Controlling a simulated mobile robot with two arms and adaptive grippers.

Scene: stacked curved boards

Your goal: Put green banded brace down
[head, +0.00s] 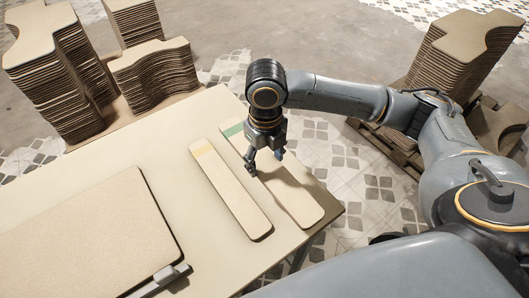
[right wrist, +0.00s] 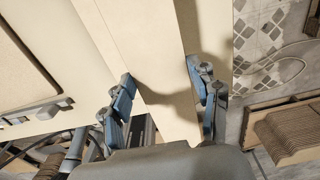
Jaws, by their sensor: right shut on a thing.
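The green banded brace (head: 294,196) is a long, pale, round-ended board with a green band near its far end. It lies flat over the right side of the table (head: 190,260), roughly parallel to the table edge. My right gripper (head: 264,160) reaches down over it from above and is shut on it across its width. In the right wrist view the brace (right wrist: 150,30) runs between the two blue-grey fingers (right wrist: 165,97). I cannot tell whether its underside touches the table. My left gripper is not in view.
A yellow banded brace (head: 228,190) lies close by on the left. A large pale panel (head: 85,235) covers the table's near left. Stacks of curved boards stand beyond the table (head: 155,75) and at the far right (head: 460,55). Bare table separates panel and braces.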

